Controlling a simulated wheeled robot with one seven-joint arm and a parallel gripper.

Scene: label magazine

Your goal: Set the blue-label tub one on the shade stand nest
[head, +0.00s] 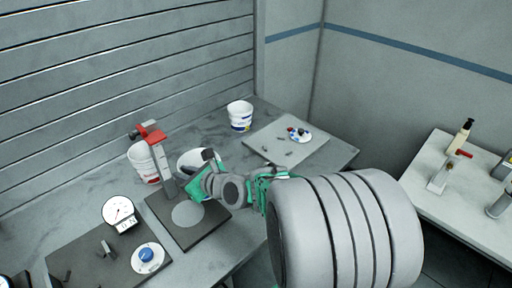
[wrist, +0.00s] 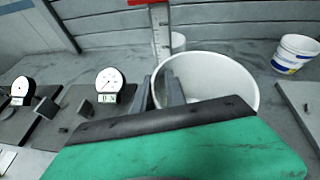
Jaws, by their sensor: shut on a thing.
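My gripper (head: 207,172) is shut on the wall of a white tub (head: 190,157), one finger inside the rim and one outside. The held tub fills the middle of the wrist view (wrist: 235,85); its label is hidden. It is upright beside the stand's post, seemingly above the bench; its bottom is hidden. The shade stand (head: 160,165) has a grey post, a red top arm and a dark base. A pale round nest (head: 187,214) on that base is empty. Another white tub with a blue label (head: 240,117) stands at the back; it also shows in the wrist view (wrist: 296,54).
A red-marked white tub (head: 143,163) stands behind the post. A dial gauge (head: 118,213) and a blue-knobbed disc (head: 147,257) are at the left. A pale board (head: 270,140) with small parts lies right. A side table (head: 480,205) holds a bottle.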

